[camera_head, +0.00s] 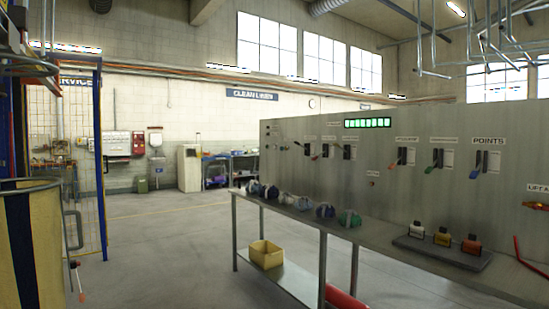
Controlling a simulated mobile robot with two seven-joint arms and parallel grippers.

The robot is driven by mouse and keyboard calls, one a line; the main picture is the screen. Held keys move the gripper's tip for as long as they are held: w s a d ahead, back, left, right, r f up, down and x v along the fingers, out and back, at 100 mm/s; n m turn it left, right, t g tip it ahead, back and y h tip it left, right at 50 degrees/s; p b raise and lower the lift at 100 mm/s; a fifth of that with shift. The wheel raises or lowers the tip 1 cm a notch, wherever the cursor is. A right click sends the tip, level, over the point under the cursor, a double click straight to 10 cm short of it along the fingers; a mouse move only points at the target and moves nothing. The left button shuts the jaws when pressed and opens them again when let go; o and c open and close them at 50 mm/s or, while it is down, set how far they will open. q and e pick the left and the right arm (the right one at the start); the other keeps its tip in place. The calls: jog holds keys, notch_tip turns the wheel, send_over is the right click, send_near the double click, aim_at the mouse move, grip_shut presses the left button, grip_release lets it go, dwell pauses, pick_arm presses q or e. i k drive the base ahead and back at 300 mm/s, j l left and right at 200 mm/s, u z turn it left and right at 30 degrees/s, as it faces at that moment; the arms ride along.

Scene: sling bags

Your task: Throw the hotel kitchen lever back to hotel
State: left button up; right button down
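A grey metal panel (330,185) stands on the right and carries several levers. A blue-handled lever (475,173) sits under a label reading POINTS. A green-handled lever (431,168) and a red-handled lever (394,162) are to its left. An orange and brass lever (536,206) is at the right edge under a partly cut-off label. The other labels are too small to read, so I cannot tell which lever is the hotel kitchen one. Neither gripper is in view.
A metal bench (390,238) runs along the panel, with several coloured bundles and a dark tray (447,251) of three blocks. A yellow bin (266,254) is on its lower shelf. A yellow and dark drum (35,245) and blue-framed cage are left. Floor (165,250) between is clear.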

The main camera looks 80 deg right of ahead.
aim_at(474, 174)
jog(key=z, duration=3.95)
jog(key=i+j+z, duration=0.1)
jog(key=i+z, duration=0.3)
jog(key=i, duration=2.25)
